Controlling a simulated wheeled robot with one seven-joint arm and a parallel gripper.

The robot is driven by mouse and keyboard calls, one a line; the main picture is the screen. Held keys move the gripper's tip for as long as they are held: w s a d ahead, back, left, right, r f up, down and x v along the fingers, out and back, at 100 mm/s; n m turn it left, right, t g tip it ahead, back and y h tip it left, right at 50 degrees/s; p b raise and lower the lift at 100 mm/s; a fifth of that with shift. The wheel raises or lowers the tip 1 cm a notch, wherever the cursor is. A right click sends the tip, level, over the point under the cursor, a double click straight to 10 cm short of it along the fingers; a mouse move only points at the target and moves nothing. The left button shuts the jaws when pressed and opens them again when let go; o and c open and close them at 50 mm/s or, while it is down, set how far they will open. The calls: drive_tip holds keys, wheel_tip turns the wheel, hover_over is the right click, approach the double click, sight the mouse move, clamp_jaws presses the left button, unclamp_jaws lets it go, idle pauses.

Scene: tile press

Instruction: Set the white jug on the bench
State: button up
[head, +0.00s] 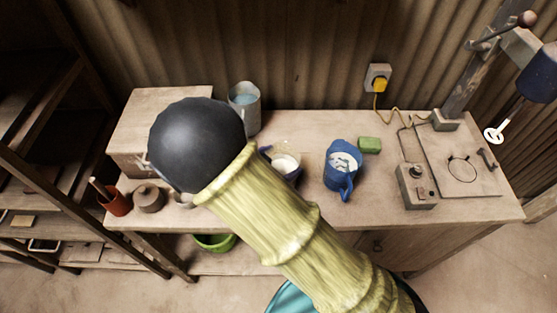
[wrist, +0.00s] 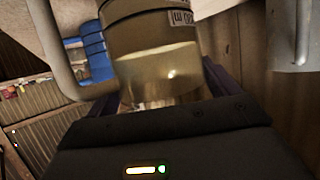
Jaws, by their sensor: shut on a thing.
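A pale jug, which I take to be the white jug (head: 286,147), shows partly behind my arm in the head view, with something white inside. In the wrist view the jug (wrist: 155,55) fills the upper middle, looks tan in the shade, and has a volume label and a handle on its left. My gripper (head: 280,166) is shut on it, with dark purple fingers on either side. My arm hides its lower part in the head view, so I cannot tell whether its base touches the bench (head: 310,205).
A blue jug (head: 343,165) with white contents stands to the right, near a green block (head: 369,145). A grey jug (head: 245,108) stands behind at the left, beside a wooden box (head: 165,105). A control box (head: 415,185) is further right.

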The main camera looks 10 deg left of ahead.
drive_tip(key=o, duration=1.7)
drive_tip(key=shift+r, duration=0.1)
drive_tip(key=b+v, duration=0.1)
drive_tip(key=v, duration=1.1)
drive_tip(key=w+d+r+n+y, duration=0.1)
drive_tip(key=w+y, duration=0.1)
drive_tip(key=w, duration=0.4)
drive_tip(key=w+d+r+y, duration=0.1)
drive_tip(key=w+d+y, duration=0.1)
drive_tip(key=w, duration=0.4)
drive_tip(key=w+d+r+n+g+y, duration=0.1)
drive_tip(key=w+d+n+g+y, duration=0.1)
drive_tip(key=w+d+y, duration=0.4)
drive_tip(key=s+d+n+g+h, duration=0.1)
drive_tip(key=s+d+g, duration=0.1)
drive_tip(key=s+d, duration=0.3)
drive_tip(key=s+d+f+n+g+h, duration=0.1)
drive_tip(key=s+d, duration=0.4)
drive_tip(key=d, duration=0.5)
drive_tip(key=s+d+n+g+h, duration=0.1)
drive_tip(key=s+d+g, duration=0.2)
drive_tip(key=s+d, duration=0.2)
drive_tip(key=shift+s+d+f+g, duration=0.1)
drive_tip(key=shift+d+g, duration=0.1)
drive_tip(key=shift+d, duration=0.5)
drive_tip(key=shift+s+d+f+g, duration=0.1)
drive_tip(key=shift+s+d+g, duration=0.1)
drive_tip(key=shift+d, duration=0.5)
